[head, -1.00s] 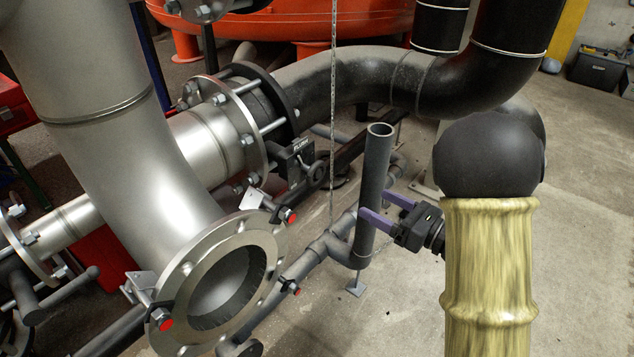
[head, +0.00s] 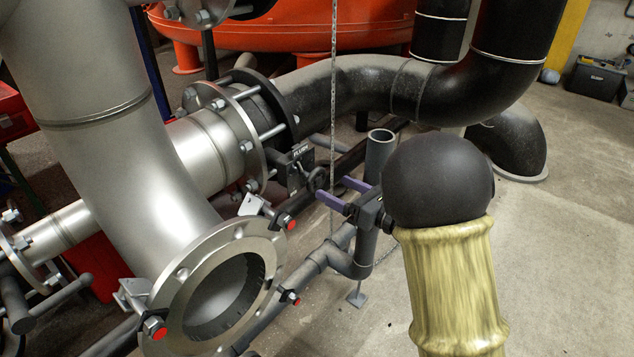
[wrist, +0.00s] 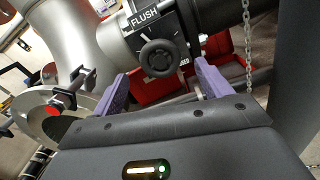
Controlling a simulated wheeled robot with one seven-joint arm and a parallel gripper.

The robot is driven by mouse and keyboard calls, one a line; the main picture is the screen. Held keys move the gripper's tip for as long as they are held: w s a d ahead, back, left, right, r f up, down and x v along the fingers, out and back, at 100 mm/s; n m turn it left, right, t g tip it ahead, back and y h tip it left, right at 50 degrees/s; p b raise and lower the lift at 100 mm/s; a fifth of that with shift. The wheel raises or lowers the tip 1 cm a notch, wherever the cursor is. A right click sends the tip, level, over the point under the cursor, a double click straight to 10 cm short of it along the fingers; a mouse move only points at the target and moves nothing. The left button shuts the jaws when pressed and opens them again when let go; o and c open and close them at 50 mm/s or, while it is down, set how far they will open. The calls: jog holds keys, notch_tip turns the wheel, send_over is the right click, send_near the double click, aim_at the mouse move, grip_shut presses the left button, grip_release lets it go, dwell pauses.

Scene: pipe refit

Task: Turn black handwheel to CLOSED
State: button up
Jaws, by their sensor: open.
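The black handwheel (head: 318,178) sits beside a plate marked FLUSH (head: 300,153), on the valve near the bolted pipe flange. In the wrist view the round handwheel (wrist: 158,57) faces me, just below the FLUSH plate (wrist: 145,16). My gripper (head: 333,189) is open and empty, its two purple fingers pointing at the wheel. In the wrist view my gripper (wrist: 161,74) has a finger to each side of the wheel's outline, with the wheel seen beyond the tips and apparently apart from them.
An upright grey open pipe (head: 378,155) stands close to my gripper. A chain (head: 333,90) hangs beside the wheel, and shows right of the fingers in the wrist view (wrist: 248,50). A large open flange (head: 265,250) with red-tipped clamps lies to the left.

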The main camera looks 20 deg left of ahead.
aim_at(320, 180)
jog(key=b+x, duration=0.1)
jog(key=x, duration=0.5)
jog(key=shift+w+a, duration=0.15)
jog(key=shift+a, duration=0.25)
jog(key=shift+c, duration=0.3)
jog(key=c, duration=0.9)
